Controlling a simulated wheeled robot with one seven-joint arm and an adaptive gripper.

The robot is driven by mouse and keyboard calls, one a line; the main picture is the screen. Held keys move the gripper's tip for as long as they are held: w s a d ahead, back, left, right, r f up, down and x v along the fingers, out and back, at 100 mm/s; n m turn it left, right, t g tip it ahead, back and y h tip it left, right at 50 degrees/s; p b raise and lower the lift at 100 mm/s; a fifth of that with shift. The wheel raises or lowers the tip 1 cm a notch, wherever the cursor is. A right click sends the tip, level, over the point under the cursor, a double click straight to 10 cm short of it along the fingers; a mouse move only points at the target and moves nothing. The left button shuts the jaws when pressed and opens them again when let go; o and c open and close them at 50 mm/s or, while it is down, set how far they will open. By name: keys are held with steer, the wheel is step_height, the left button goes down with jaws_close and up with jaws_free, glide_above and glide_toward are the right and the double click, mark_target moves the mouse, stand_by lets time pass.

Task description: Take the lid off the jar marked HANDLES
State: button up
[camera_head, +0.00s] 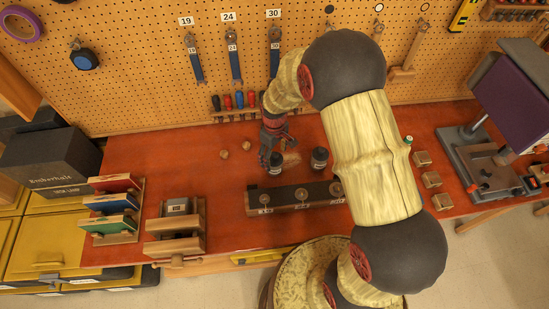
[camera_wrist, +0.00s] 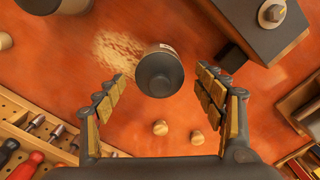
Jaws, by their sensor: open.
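Two dark-lidded jars stand on the red-brown bench. One jar (camera_head: 275,163) is just below my gripper (camera_head: 269,143) in the head view, and the other jar (camera_head: 320,158) stands to its right. In the wrist view the nearer jar's round dark lid (camera_wrist: 159,75) is seen from above, between and a little beyond the fingertips of my gripper (camera_wrist: 158,82). The fingers are spread wide and appear apart from the lid. A sliver of pale label shows on this jar, but I cannot read which is marked HANDLES. The second jar (camera_wrist: 38,4) is cut off at the top left.
A dark block with round knobs (camera_head: 295,197) lies in front of the jars. Two small wooden knobs (camera_head: 235,149) and a sawdust patch (camera_wrist: 117,50) are close by. A screwdriver rack (camera_head: 235,115) stands behind. Bench space left of the jars is mostly clear.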

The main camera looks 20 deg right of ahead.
steer(key=shift+c, duration=0.4)
steer(key=c, duration=1)
steer(key=shift+r, duration=0.1)
steer(key=shift+c, duration=0.2)
